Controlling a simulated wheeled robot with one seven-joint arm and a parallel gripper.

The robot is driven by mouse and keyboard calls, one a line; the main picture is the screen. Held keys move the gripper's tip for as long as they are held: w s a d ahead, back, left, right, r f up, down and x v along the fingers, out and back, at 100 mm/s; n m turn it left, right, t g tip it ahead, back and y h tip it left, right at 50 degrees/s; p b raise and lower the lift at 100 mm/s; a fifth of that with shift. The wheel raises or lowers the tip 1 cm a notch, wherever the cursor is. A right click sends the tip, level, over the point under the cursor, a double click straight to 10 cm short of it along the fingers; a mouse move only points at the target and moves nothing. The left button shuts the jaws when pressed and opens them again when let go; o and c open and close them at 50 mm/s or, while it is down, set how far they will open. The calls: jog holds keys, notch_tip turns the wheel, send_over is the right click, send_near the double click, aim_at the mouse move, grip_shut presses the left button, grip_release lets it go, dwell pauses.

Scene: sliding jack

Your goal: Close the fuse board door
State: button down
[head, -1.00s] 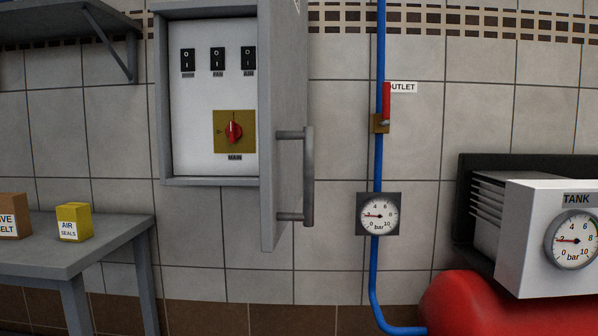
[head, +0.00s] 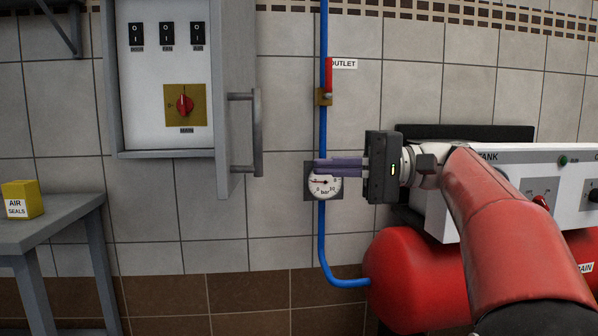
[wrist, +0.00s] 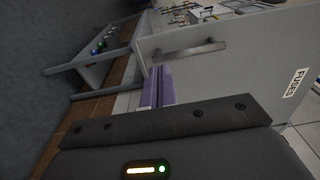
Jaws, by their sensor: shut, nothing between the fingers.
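The fuse board (head: 166,154) is a grey wall cabinet at the upper left of the head view. Its door (head: 233,60) stands open, swung out from the cabinet's right side, so the switches and red main knob show. The door's grey bar handle (head: 257,132) is on the door's right-hand face. My gripper (head: 318,168) is shut and empty, pointing left, to the right of the handle with a visible gap in the head view. In the wrist view the shut purple fingers (wrist: 158,88) appear just below the handle (wrist: 190,50) and beside the door (wrist: 235,65), labelled FUSES.
Behind my gripper are a blue pipe (head: 322,235) and a partly hidden pressure gauge (head: 325,188). A red tank (head: 405,275) and a white control box (head: 520,160) stand at the right. A grey table (head: 50,218) with a yellow box (head: 22,199) is at the left.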

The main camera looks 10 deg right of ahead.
aim_at(228, 168)
jog(key=a, duration=0.4)
jog(key=w+a, duration=0.1)
jog(key=a, duration=0.8)
jog(key=shift+w+p, duration=0.3)
jog(key=shift+w, duration=0.05)
jog(key=shift+a, duration=0.1)
